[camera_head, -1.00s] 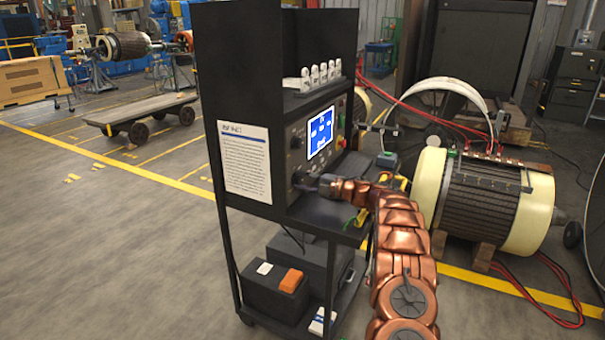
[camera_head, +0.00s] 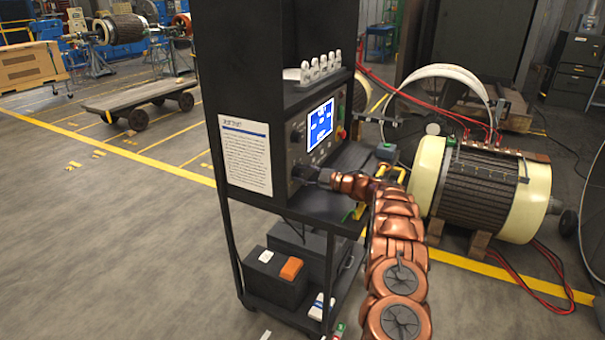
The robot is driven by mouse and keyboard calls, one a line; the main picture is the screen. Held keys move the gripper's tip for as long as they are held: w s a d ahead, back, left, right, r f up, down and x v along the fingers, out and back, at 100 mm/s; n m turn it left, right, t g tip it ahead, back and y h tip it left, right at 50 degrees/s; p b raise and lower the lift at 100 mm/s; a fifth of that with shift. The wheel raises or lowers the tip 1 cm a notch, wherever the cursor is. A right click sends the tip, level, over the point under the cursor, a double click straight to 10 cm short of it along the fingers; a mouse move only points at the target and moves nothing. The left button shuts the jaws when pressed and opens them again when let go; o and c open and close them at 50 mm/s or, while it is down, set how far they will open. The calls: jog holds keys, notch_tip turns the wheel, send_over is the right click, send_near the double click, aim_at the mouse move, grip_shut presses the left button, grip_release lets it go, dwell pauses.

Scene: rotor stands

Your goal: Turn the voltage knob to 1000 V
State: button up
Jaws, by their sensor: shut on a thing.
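The test cart (camera_head: 237,60) is a black rack with a dark control panel on its front. The panel carries a lit blue screen (camera_head: 320,124) and a dark knob (camera_head: 297,137) left of it. A second, lower knob (camera_head: 299,171) sits near the panel's bottom left, partly hidden by my gripper. My gripper (camera_head: 311,175), at the end of the copper-coloured arm, is at this lower knob and shut on it. The fingers are small and dark here. The knob's pointer, scale and label cannot be read, and neither can the screen's text.
A shelf (camera_head: 335,205) juts out below the panel. A red button (camera_head: 341,132) is on the panel's right. Open floor lies left, with a flat trolley (camera_head: 140,100) behind.

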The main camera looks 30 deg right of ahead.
jog(key=o, duration=1.1)
jog(key=shift+o, duration=0.2)
jog(key=shift+s+d, duration=0.1)
jog(key=v, duration=0.7)
jog(key=shift+s+d, duration=0.1)
jog(key=shift+s, duration=0.05)
